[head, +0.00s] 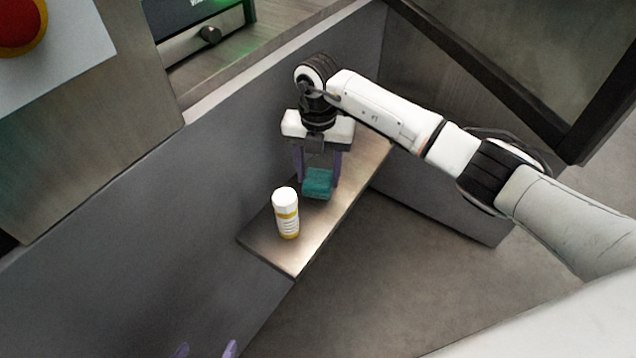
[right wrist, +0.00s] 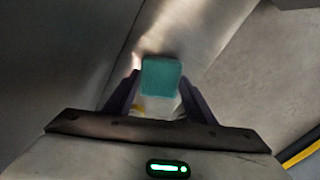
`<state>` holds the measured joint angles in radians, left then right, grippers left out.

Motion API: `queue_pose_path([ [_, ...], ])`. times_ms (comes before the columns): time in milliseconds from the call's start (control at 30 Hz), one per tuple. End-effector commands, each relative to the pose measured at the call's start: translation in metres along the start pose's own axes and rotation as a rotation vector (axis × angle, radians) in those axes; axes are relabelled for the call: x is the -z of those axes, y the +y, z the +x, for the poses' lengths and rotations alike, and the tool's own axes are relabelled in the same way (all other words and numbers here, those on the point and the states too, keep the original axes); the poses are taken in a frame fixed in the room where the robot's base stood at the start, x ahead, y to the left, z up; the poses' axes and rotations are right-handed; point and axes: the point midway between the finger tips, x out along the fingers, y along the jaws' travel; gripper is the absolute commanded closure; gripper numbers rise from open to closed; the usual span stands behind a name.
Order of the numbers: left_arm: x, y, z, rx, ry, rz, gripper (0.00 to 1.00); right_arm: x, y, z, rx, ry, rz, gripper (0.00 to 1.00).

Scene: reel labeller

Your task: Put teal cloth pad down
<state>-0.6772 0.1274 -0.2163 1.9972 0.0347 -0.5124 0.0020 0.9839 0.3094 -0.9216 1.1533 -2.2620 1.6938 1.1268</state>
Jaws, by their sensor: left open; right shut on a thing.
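The teal cloth pad (head: 318,183) is between the purple fingers of my right gripper (head: 319,178), which is shut on it. The pad is over the narrow metal shelf (head: 325,222), behind and right of the bottle; I cannot tell whether it touches the shelf. In the right wrist view the pad (right wrist: 161,76) sits between the fingertips (right wrist: 160,92). My left gripper (head: 206,350) shows only its purple fingertips at the bottom edge of the head view; they are apart, with nothing between them.
A white-capped bottle with a yellow and white body (head: 286,212) stands upright on the shelf near its front end. A grey wall (head: 180,215) runs along the shelf's left side. A red button (head: 18,25) is at the upper left. Floor lies open right of the shelf.

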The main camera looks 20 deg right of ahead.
Motion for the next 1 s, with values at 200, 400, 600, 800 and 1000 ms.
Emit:
queue_pose_path([
  [200, -0.0051, 0.0009, 0.0061, -0.005, 0.008, -0.006, 0.31, 0.0001, 0.0003, 0.0170, -0.001, 0.000, 0.000, 0.75],
  [400, -0.0105, 0.0019, 0.0043, -0.006, -0.001, -0.009, 0.31, 0.0002, 0.0000, 0.0178, 0.000, 0.001, 0.000, 0.75],
  [600, -0.0132, 0.0020, 0.0043, -0.006, -0.005, -0.010, 0.31, 0.0001, -0.0003, 0.0201, 0.000, 0.001, 0.001, 0.33],
  [800, -0.0133, 0.0013, 0.0043, -0.006, -0.005, -0.008, 0.31, 0.0001, -0.0004, 0.0202, 0.001, 0.001, 0.001, 0.31],
  [1000, -0.0088, 0.0009, 0.0011, -0.005, -0.004, -0.005, 0.31, 0.0001, -0.0001, 0.0126, 0.000, 0.001, 0.000, 0.31],
])
